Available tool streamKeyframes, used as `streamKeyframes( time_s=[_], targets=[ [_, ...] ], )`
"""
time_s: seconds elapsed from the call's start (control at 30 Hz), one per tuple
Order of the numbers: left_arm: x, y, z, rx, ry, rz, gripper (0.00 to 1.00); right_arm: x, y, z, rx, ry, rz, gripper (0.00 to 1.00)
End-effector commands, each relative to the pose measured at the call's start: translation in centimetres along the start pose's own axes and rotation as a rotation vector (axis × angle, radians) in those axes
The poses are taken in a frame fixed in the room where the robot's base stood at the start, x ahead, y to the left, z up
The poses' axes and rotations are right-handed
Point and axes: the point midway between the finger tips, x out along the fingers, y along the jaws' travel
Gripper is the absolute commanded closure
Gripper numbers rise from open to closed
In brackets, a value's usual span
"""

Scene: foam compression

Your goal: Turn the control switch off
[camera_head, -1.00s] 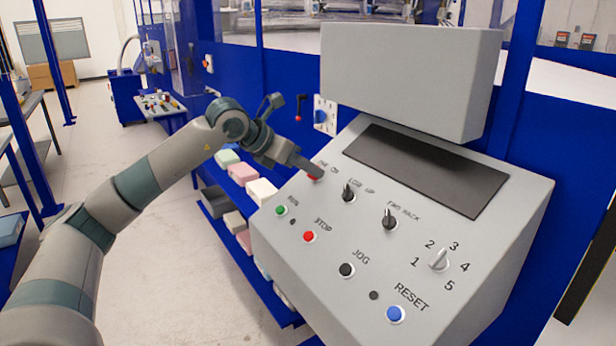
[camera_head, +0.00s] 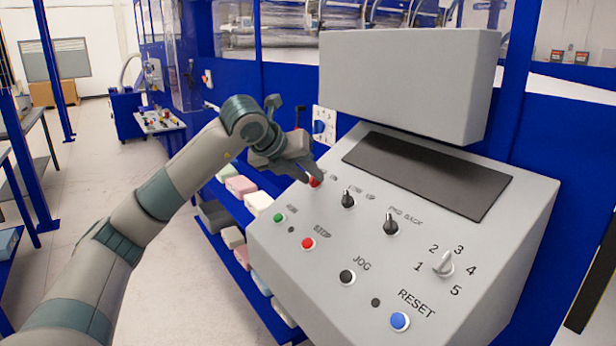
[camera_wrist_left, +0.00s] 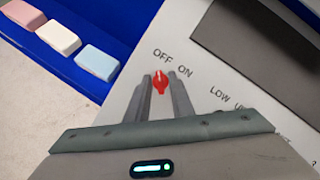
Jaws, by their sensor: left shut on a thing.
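The red control switch (camera_head: 314,182) sits at the upper left of the grey sloping panel (camera_head: 330,262). In the left wrist view the red knob (camera_wrist_left: 160,84) stands below the printed OFF and ON labels, its narrow end toward the top near OFF. Its exact setting is hard to tell. My left gripper (camera_head: 312,174) is at the switch, with one finger on each side of the knob; its fingers (camera_wrist_left: 161,92) are shut on it in the left wrist view. My right gripper is out of view.
Black knobs (camera_head: 348,198), a numbered selector (camera_head: 444,264) and several push buttons share the panel. A grey box (camera_head: 410,82) stands above it. Coloured foam blocks (camera_head: 240,186) lie on blue shelves left of the panel. The floor (camera_head: 190,270) further left is clear.

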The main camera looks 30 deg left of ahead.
Motion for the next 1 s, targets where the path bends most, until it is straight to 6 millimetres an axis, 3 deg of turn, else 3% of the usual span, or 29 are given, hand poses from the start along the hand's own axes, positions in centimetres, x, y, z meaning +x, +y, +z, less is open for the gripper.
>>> streamKeyframes(
  time_s=[0.33, 0.37, 0.77, 1.0],
  targets=[
    [-0.1, 0.0, 0.2, -0.005, -0.004, 0.001, 1.00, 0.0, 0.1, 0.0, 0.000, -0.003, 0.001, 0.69],
    [-0.1, 0.0, 0.2, -0.005, -0.004, 0.001, 0.74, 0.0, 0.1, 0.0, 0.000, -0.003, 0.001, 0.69],
    [-0.2, 0.0, 0.1, -0.003, -0.001, 0.001, 0.74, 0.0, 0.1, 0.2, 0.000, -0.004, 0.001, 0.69],
    [-2.1, 0.0, 0.1, -0.001, -0.004, 0.000, 0.74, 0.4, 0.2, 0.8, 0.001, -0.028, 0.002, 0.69]
  ],
)
